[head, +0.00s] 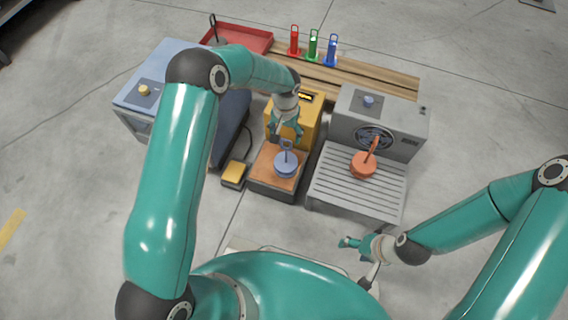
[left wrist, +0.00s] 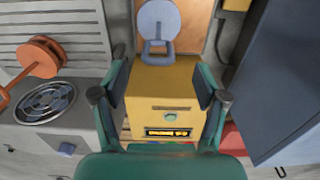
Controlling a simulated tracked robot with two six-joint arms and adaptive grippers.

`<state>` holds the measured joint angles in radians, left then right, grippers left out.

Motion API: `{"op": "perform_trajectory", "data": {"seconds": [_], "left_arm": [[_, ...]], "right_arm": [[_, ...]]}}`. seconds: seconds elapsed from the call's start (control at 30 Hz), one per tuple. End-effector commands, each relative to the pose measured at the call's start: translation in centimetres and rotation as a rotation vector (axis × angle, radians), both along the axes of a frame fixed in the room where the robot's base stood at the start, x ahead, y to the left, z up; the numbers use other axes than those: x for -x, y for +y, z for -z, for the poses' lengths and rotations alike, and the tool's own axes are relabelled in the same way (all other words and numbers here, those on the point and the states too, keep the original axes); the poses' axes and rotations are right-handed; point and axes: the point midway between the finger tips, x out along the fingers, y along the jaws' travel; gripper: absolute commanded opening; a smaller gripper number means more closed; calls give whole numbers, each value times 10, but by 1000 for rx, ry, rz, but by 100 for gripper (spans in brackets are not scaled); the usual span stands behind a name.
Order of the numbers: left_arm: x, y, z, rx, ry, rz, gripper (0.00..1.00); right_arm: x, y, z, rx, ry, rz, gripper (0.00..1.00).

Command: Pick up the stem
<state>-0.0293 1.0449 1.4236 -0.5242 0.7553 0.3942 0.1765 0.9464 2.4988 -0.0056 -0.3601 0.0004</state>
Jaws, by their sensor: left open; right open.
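A grey-blue disc (head: 286,168) with an upright looped stem (head: 285,148) stands on the brown-topped block in front of the yellow box. My left gripper (head: 286,139) is open just above and behind the stem. In the left wrist view the stem's loop (left wrist: 157,50) lies between the two open fingers of my left gripper (left wrist: 160,66), with a visible gap on each side. An orange disc (head: 363,166) with its own stem (head: 372,146) rests on the slatted grey table. My right gripper (head: 354,262) is open and empty near the front of my base.
The yellow box (head: 308,115) stands right behind the disc. A grey machine with a fan (head: 400,126) is to the right, and a blue cabinet (head: 140,108) to the left. Red, green and blue holders (head: 313,47) stand on a wooden bench (head: 375,82) beside a red tray (head: 255,40).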

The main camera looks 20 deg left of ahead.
Motion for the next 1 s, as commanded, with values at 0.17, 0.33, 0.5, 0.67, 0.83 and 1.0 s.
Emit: {"op": "perform_trajectory", "data": {"seconds": [0.17,0.33,0.5,0.67,0.83,1.0], "left_arm": [[0,0,11,0,-1,0,73],[0,-1,28,0,2,0,73],[-2,-2,53,1,1,-1,73],[-2,-2,62,1,-1,-1,73],[-2,-2,61,0,-1,-1,73],[-2,-1,61,0,0,-2,48]], "right_arm": [[0,0,4,0,0,0,67],[0,0,14,0,0,0,67],[0,0,26,0,0,0,67],[0,0,29,0,0,0,67],[0,0,28,0,0,0,67],[0,0,28,0,0,0,67]]}}
